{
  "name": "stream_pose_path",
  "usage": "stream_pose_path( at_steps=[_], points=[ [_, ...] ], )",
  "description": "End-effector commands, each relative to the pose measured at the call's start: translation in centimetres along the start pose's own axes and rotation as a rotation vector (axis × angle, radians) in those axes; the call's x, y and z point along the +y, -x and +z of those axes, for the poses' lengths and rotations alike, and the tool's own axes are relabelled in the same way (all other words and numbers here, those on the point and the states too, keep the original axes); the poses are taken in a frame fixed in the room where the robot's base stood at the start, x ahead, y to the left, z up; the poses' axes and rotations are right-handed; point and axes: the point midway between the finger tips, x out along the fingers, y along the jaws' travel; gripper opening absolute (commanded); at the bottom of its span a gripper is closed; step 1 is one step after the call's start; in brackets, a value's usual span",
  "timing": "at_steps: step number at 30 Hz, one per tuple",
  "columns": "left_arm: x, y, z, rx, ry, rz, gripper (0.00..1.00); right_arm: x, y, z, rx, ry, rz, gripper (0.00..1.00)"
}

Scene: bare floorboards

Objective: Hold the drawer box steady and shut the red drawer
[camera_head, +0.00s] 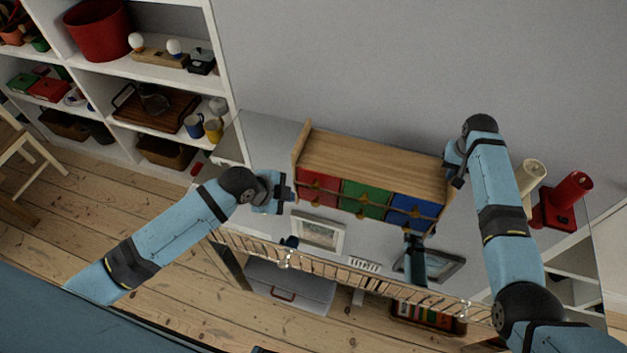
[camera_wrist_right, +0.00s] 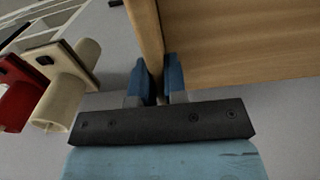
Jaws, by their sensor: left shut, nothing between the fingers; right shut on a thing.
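The wooden drawer box (camera_head: 375,165) stands on a grey-white surface against the wall. Its front has a red drawer (camera_head: 318,184) at left, a green drawer (camera_head: 364,199) in the middle and a blue drawer (camera_head: 412,211) at right. The red front looks about level with the green one; a small gap cannot be ruled out. My left gripper (camera_head: 284,193) is shut and empty, just left of the red drawer; contact is unclear. My right gripper (camera_head: 455,170) is shut on the box's right side panel, which shows between the fingers (camera_wrist_right: 160,82) in the right wrist view.
A cream holder (camera_head: 532,175) and a red holder (camera_head: 570,195) stand right of the box, near my right arm. A picture frame (camera_head: 318,232) lies in front of the box. A low rail (camera_head: 350,275) runs along the front edge. Shelves (camera_head: 160,70) stand at left.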

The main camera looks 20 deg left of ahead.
Motion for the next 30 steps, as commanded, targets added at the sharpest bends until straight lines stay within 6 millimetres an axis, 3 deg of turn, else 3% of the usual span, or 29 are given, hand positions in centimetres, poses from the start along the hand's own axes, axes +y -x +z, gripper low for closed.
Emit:
stream_pose_path(
  at_steps=[8,9,13,23,30],
  points=[
    [0.0,0.3,0.0,0.0,0.0,0.0,0.0,0.0,0.0,0.0,-0.001,0.001,0.0,0.0],
    [0.0,0.3,0.0,0.0,0.0,0.0,0.0,0.0,0.0,0.0,-0.001,0.001,0.0,0.15],
    [0.0,0.3,0.0,0.0,0.0,0.0,0.0,0.0,0.0,0.0,0.0,0.001,0.0,0.42],
    [0.0,0.3,0.0,0.0,0.0,0.0,0.0,0.0,0.4,0.0,0.001,0.0,0.0,0.42],
    [0.0,0.3,0.0,0.0,0.0,0.0,0.0,0.0,4.3,-0.1,0.005,0.0,-0.001,0.42]
  ],
)
